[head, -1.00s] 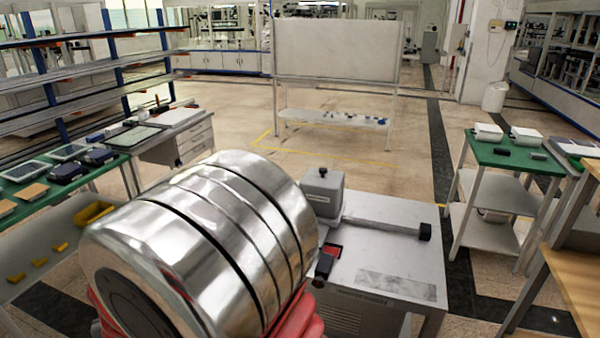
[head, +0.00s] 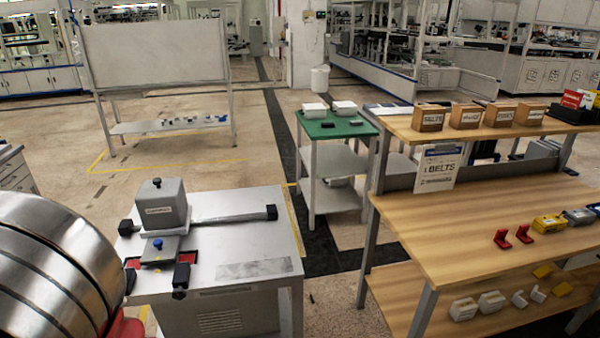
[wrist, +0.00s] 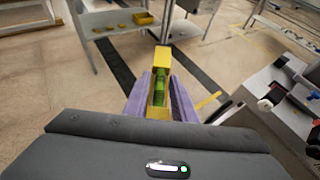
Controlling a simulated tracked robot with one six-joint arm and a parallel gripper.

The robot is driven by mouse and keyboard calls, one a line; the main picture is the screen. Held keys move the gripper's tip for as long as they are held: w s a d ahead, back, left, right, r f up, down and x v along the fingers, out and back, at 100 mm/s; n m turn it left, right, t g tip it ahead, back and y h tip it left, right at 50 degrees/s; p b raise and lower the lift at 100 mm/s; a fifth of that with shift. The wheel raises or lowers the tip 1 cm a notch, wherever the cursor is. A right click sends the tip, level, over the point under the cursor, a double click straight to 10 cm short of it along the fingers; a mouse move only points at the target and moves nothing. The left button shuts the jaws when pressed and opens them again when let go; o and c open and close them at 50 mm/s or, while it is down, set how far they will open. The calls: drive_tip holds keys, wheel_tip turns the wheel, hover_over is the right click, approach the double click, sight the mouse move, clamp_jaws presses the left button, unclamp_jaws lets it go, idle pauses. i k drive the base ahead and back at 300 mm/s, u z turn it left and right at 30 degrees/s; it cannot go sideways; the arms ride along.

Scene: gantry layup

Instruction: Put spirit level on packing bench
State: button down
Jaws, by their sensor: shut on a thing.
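In the wrist view my gripper (wrist: 160,96) is shut on the spirit level (wrist: 162,55), a yellow bar with a green vial. The level sticks out beyond the purple fingers, held in the air above the floor. Neither gripper nor level shows in the head view. A wooden bench (head: 470,232), which looks like the packing bench, stands at the right of the head view.
Small boxes (head: 467,116) line the bench's raised shelf, with a paper sign (head: 440,167) hanging below. White blocks lie on the lower shelf (head: 407,287). A grey machine cabinet (head: 237,240) stands left of the bench, with floor between. A green-topped trolley (head: 335,125) stands behind.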

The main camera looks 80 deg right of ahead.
sight(456, 253)
drive_tip(key=u, duration=0.05)
drive_tip(key=k, duration=2.4)
drive_tip(key=z, duration=0.85)
drive_tip(key=i, duration=0.8)
drive_tip(key=z, duration=0.2)
